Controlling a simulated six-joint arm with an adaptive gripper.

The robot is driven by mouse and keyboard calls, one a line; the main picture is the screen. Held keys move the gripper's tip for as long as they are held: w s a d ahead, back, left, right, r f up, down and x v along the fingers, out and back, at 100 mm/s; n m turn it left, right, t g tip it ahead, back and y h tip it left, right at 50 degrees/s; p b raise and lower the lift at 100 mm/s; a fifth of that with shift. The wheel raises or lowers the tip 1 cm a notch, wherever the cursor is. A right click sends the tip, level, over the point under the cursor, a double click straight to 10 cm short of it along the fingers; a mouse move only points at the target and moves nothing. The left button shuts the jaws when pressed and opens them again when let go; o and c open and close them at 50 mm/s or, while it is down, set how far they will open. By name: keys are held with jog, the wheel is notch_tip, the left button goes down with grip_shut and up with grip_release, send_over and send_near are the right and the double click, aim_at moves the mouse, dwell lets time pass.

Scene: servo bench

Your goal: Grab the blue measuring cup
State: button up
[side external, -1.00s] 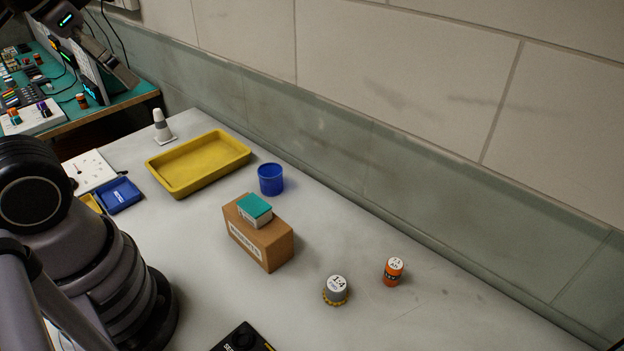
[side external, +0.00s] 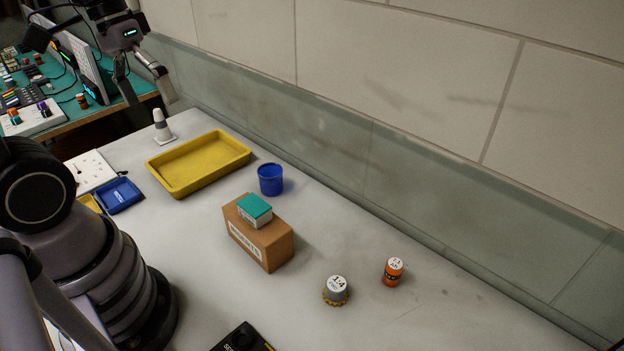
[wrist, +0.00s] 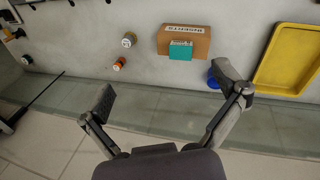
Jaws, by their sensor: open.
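The blue measuring cup (side external: 270,179) stands upright on the bench, between the yellow tray and the cardboard box. In the wrist view the blue cup (wrist: 213,79) is partly hidden behind my right-hand finger. My gripper (side external: 153,100) is open and empty, high up at the upper left in the side view, above the white-and-grey cone and well apart from the cup. In the wrist view my gripper (wrist: 166,84) shows its two fingers spread wide.
A yellow tray (side external: 158,177) lies left of the cup. A cardboard box (side external: 268,244) with a teal-topped block (side external: 255,207) stands in front of it. The wall runs close behind.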

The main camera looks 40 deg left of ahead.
jog(key=w+a+f+n+t+h, duration=0.2)
jog(key=w+f+n+h, duration=1)
jog(key=w+h, duration=0.1)
jog(key=w+a+f+n+t+y, duration=0.2)
jog(key=w+a+f+n+t, duration=0.2)
jog(key=a+f+n+t, duration=0.45)
jog(key=n+t+y, duration=0.6)
jog(key=n+y, duration=0.3)
jog(key=n, duration=0.1)
send_near(280, 170)
jog(key=shift+m+x, duration=0.25)
jog(key=shift+x, duration=0.65)
jog(key=x, duration=0.5)
jog(key=shift+w+d, duration=0.1)
jog(key=shift+w, duration=0.3)
jog(key=c, duration=1.2)
